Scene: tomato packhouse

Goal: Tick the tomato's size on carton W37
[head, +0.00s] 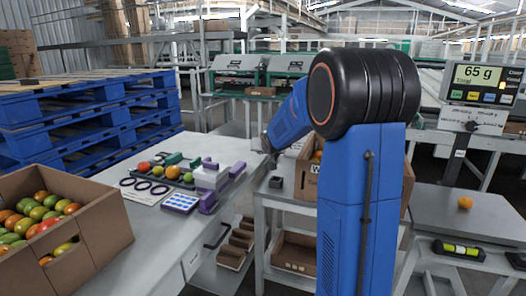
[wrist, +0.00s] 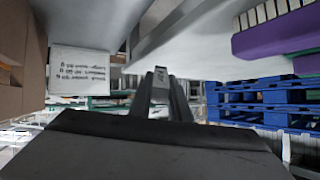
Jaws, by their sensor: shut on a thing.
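Carton W37 seems to be the brown carton (head: 305,182) on the middle table, mostly hidden behind my arm; only a "W" of its white label shows. In the wrist view a white card (wrist: 82,72) with several printed lines and small boxes hangs beside brown cardboard (wrist: 12,75); the writing is too small to read. My gripper (wrist: 166,98) is shut on a small grey thing (wrist: 161,73), perhaps a pen, in front of and to the right of the card, apart from it. A tomato (head: 465,202) lies on the right table; the scale display (head: 478,75) reads 65 g.
A crate of tomatoes (head: 88,222) stands at the left. The left table holds sizing rings (head: 143,186), several tomatoes and a purple-and-white device (head: 211,177). A small black holder (head: 276,182) sits near the carton. Blue pallets (head: 95,115) are behind.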

